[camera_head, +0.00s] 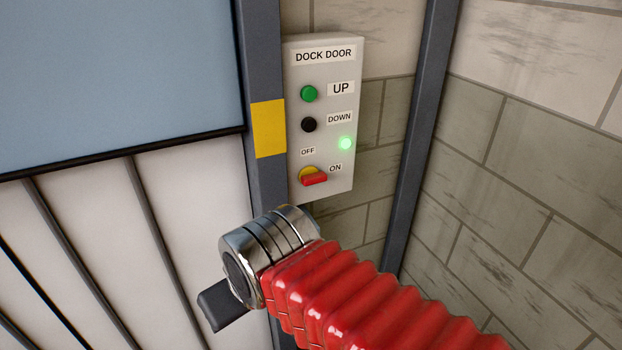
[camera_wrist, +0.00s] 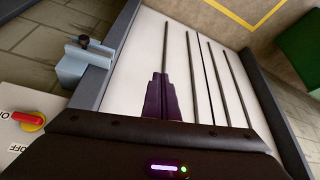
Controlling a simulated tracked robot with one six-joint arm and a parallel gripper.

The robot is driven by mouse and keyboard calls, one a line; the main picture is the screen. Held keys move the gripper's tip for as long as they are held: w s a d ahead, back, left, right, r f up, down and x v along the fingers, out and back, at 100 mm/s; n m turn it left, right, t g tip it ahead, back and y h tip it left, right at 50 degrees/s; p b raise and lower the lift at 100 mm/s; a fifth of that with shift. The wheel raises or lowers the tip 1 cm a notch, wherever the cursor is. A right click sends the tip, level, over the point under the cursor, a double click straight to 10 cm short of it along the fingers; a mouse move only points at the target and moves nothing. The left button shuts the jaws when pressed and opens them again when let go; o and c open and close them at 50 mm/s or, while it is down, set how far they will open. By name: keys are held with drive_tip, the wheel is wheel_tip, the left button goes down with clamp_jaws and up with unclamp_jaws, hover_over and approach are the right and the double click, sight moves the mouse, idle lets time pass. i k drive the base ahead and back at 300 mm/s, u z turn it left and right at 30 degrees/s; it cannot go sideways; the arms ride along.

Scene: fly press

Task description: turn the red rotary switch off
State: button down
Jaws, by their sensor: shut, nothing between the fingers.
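The red rotary switch (camera_head: 314,179) sits on a yellow base low on the grey DOCK DOOR panel (camera_head: 326,110). Its red handle lies nearly level, toward the ON label at its right; the OFF label is above it. A small green lamp (camera_head: 345,143) on the panel is lit. The switch also shows at the left edge of the wrist view (camera_wrist: 26,118). My gripper (camera_wrist: 160,76) is shut and empty, its dark fingers together in front of the white door, apart from the switch. In the head view my red arm and metal wrist are below the panel; the fingertips cannot be made out there.
A green button (camera_head: 309,93) and a black button (camera_head: 309,124) are above the switch. The white ribbed door (camera_head: 90,250) fills the lower left. A dark post (camera_head: 418,140) stands right of the panel. A grey-blue bracket (camera_wrist: 84,66) shows in the wrist view.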

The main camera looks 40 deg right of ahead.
sight(309, 175)
drive_tip(key=z, duration=0.35)
drive_tip(key=k, duration=1.35)
drive_tip(key=u, duration=0.35)
drive_tip(key=i, duration=1)
